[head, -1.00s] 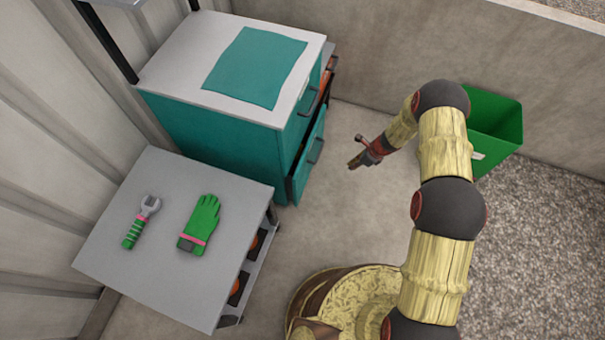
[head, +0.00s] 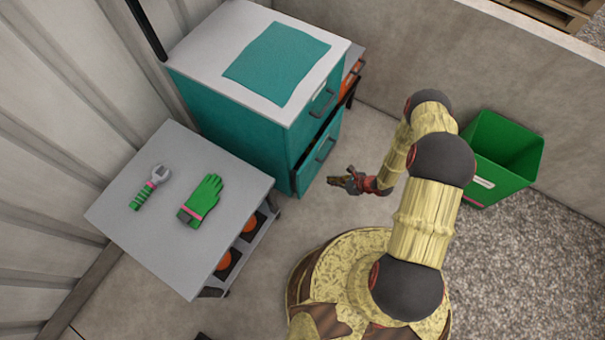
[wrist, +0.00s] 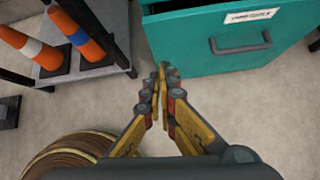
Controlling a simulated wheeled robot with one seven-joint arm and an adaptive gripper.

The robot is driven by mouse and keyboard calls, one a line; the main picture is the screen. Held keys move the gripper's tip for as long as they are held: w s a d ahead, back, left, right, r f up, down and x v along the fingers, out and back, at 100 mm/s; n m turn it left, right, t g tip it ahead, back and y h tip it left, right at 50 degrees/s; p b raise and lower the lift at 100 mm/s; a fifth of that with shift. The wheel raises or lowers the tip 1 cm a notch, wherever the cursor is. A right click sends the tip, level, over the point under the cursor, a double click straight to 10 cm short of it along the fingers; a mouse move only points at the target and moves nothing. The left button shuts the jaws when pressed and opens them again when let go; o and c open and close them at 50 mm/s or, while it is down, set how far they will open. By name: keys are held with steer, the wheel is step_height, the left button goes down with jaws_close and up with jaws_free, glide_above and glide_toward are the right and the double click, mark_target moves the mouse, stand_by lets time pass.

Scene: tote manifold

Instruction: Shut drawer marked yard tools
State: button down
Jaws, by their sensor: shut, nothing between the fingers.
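A teal cabinet (head: 235,122) with a pale top stands at the upper middle of the head view. Its lower drawer (head: 318,158) stands out past the upper drawer, with a dark gap above its front. In the wrist view a teal drawer front (wrist: 205,45) has a dark bar handle (wrist: 241,43) and a white label (wrist: 251,16); its lettering is too blurred to read surely. My gripper (head: 336,181) is shut and empty, in front of the lower drawer and apart from it.
A grey cart (head: 150,245) with a wrench (head: 150,187) and a green glove (head: 202,200) stands left of my base. A green bin (head: 500,165) stands at the right by the wall. Concrete floor before the cabinet is clear.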

mark_target(301, 169)
steer(key=shift+n, duration=0.7)
steer(key=shift+w+a+f+b, duration=0.55)
steer(key=shift+w+a+f, duration=0.6)
steer(key=shift+a, duration=0.35)
steer(key=shift+w+a+f+b, duration=0.5)
steer(key=shift+w+a+f, duration=0.65)
steer(key=shift+a, duration=0.35)
steer(key=shift+w+a+f+b, duration=0.55)
steer(key=shift+w+a+f, duration=0.6)
steer(key=shift+a, duration=0.35)
steer(key=shift+r, duration=0.1)
steer(key=w+a+b, duration=0.1)
steer(key=a, duration=0.1)
steer(key=w+a+b, duration=0.1)
steer(key=shift+w+a, duration=0.55)
steer(key=shift+w, duration=0.05)
